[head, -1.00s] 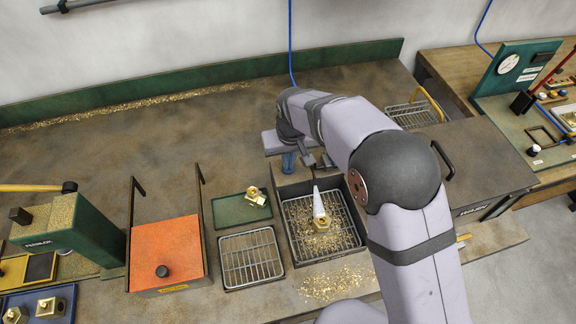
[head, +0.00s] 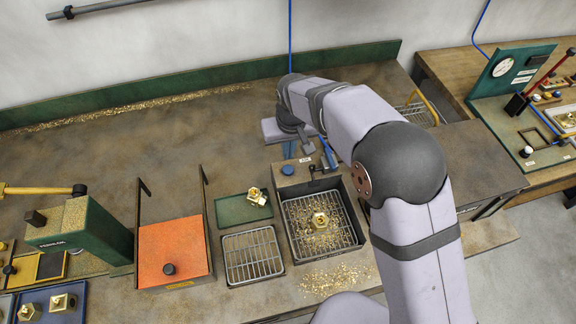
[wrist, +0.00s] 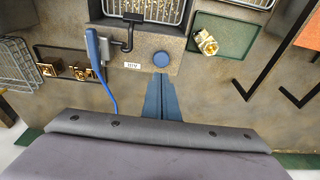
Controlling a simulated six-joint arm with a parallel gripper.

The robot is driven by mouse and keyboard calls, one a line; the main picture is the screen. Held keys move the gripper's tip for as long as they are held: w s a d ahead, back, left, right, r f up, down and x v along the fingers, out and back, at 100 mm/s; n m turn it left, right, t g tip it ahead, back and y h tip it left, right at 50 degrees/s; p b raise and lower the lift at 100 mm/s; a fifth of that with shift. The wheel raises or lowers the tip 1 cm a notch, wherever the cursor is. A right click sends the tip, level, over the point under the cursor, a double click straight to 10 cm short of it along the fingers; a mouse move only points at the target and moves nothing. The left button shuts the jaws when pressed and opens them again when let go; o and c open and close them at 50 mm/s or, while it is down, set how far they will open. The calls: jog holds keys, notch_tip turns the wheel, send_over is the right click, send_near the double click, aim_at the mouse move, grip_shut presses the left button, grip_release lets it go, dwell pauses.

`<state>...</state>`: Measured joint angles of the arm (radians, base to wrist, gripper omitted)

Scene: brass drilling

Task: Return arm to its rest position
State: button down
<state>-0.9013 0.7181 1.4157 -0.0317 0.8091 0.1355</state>
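My gripper (head: 289,148) is above the bench behind the dark chip tray, empty. In the wrist view its two blue fingers (wrist: 161,85) lie together, shut, with their tips just short of a round blue button (wrist: 161,59) in the picture. The button also shows uncovered in the head view (head: 287,170), apart from the fingers. My arm reaches across from the lower right, bent at its dark elbow. A brass hex part (head: 319,220) sits on the wire grid in the tray (head: 284,232). A blue air nozzle (wrist: 92,46) stands beside the button, near an AIR label.
A green tray (head: 228,211) holds another brass part (head: 257,196). An empty wire rack (head: 252,257), an orange-topped box (head: 172,250) with upright bars, and a green machine (head: 98,232) stand left. A dark box (head: 480,165) is right. The rear left bench is clear except for chips.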

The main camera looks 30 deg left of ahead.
dwell(0.4)
jog(key=shift+w+a, duration=0.1)
jog(key=s+d+f+g+h, duration=0.1)
jog(key=s+d+f+h, duration=0.1)
jog(key=s+d+f, duration=0.5)
jog(key=s+d+g+h, duration=0.15)
jog(key=s+d, duration=0.35)
jog(key=d, duration=0.6)
jog(key=s+d+r+m+g+b, duration=0.1)
jog(key=s+d+r+m, duration=0.1)
jog(key=d, duration=0.6)
jog(key=s+d+r+m+b, duration=0.1)
jog(key=s+d+m, duration=0.1)
jog(key=d, duration=0.7)
jog(key=w+d+r+m+t+y, duration=0.2)
jog(key=w+d+r+m, duration=0.1)
jog(key=d+m, duration=0.2)
jog(key=d, duration=0.2)
jog(key=shift+w+d+r, duration=0.25)
jog(key=shift+d+r, duration=0.05)
jog(key=shift+d, duration=0.1)
